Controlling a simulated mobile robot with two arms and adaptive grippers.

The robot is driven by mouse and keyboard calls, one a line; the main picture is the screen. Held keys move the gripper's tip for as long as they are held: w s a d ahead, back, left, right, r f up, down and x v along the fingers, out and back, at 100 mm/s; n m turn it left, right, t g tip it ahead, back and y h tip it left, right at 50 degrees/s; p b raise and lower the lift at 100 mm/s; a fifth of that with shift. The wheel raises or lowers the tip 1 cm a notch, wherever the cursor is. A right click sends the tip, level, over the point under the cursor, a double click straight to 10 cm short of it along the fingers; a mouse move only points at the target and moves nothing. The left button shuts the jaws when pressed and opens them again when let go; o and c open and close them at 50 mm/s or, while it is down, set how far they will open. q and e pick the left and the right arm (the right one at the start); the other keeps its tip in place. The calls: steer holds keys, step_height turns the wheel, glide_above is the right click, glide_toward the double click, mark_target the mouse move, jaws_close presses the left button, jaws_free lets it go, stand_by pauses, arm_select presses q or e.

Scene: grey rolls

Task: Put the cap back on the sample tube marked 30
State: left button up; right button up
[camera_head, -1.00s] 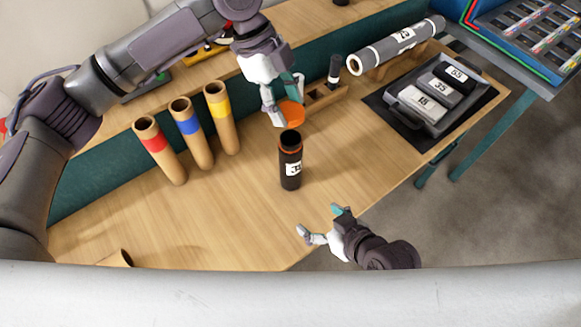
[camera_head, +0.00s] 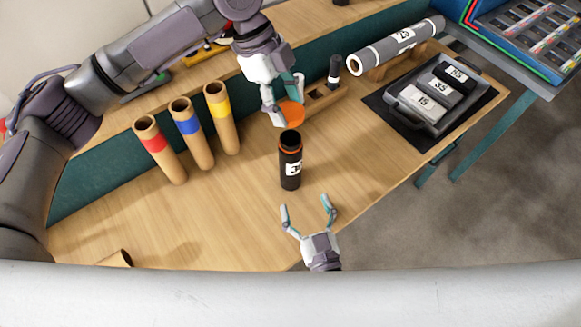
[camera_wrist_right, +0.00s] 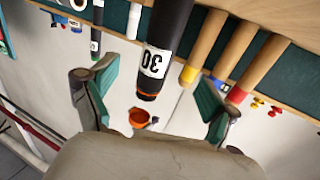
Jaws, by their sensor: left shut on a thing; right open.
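The black sample tube (camera_head: 289,178) stands upright on the bench, its top open with an orange ring below the rim. In the right wrist view the tube (camera_wrist_right: 165,25) appears upside down, and its white label reads 30. My left gripper (camera_head: 284,97) is shut on the orange cap (camera_head: 292,113), behind and above the tube's mouth and apart from it. My right gripper (camera_head: 306,204) is open and empty in front of the tube, its fingers pointing towards it. In the right wrist view the tube shows between the two open fingers.
Three cardboard tubes with red (camera_head: 155,143), blue (camera_head: 189,125) and yellow (camera_head: 217,107) bands stand left. A small wooden rack (camera_head: 322,97) holds a dark vial. A grey roll (camera_head: 383,50) and a tray (camera_head: 408,121) of numbered blocks lie right. Bench around the tube is clear.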

mark_target(293, 171)
steer(key=x, duration=1.2)
jaws_close()
arm_select(q)
steer(key=shift+f, duration=2.5)
